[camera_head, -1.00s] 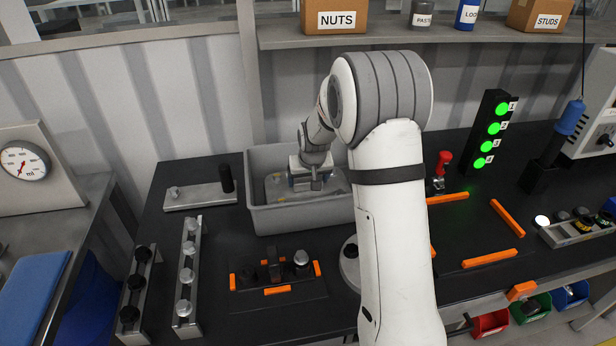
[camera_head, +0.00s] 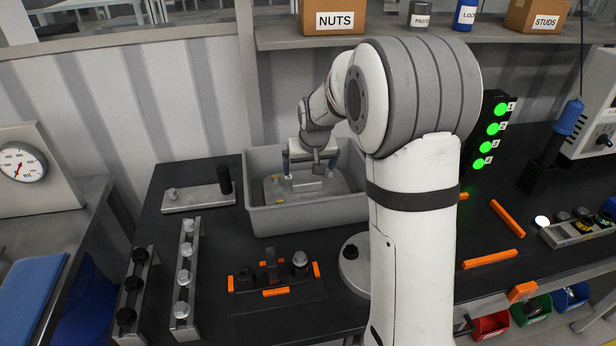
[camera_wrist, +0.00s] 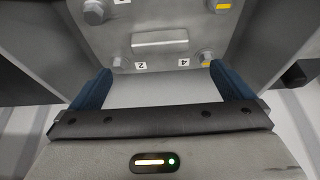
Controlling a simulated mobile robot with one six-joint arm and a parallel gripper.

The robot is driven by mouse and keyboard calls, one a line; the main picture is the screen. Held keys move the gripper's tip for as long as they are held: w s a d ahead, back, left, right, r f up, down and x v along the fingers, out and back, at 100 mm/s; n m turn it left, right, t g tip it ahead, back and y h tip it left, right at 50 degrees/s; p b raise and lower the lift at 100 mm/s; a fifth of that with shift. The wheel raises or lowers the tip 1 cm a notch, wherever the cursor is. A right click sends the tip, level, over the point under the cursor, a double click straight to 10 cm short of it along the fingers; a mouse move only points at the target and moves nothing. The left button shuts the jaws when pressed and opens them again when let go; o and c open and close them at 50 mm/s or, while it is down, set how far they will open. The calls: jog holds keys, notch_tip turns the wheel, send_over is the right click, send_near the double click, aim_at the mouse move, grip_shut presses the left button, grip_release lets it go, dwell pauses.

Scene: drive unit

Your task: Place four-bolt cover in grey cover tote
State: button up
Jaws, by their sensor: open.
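The four-bolt cover (camera_head: 325,186) is a grey plate with a raised handle block in its middle. It lies inside the grey cover tote (camera_head: 292,219), on or near the floor of it. The wrist view shows the cover (camera_wrist: 160,22) with bolt heads at its corners, printed numbers such as 2 and 4, and a yellow mark. My gripper (camera_head: 305,172) is above the cover inside the tote. In the wrist view my gripper's blue fingers (camera_wrist: 162,88) are wide apart with nothing between them, clear of the handle.
A plate with a black post (camera_head: 198,198) lies left of the tote. Racks of dark and silver pieces (camera_head: 184,280) stand front left. A black fixture with orange blocks (camera_head: 275,290) is in front. A round grey base (camera_head: 354,270) stands beside my arm. A shelf hangs above.

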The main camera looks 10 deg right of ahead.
jog(key=s+r, duration=0.4)
jog(key=s, duration=0.4)
jog(key=s+r, duration=0.4)
jog(key=s, duration=0.3)
jog(key=s+f+g, duration=0.1)
jog(key=s+f, duration=0.1)
jog(key=s, duration=1.6)
jog(key=shift+f+g, duration=0.15)
jog(key=shift+g, duration=0.15)
jog(key=shift+d, duration=0.1)
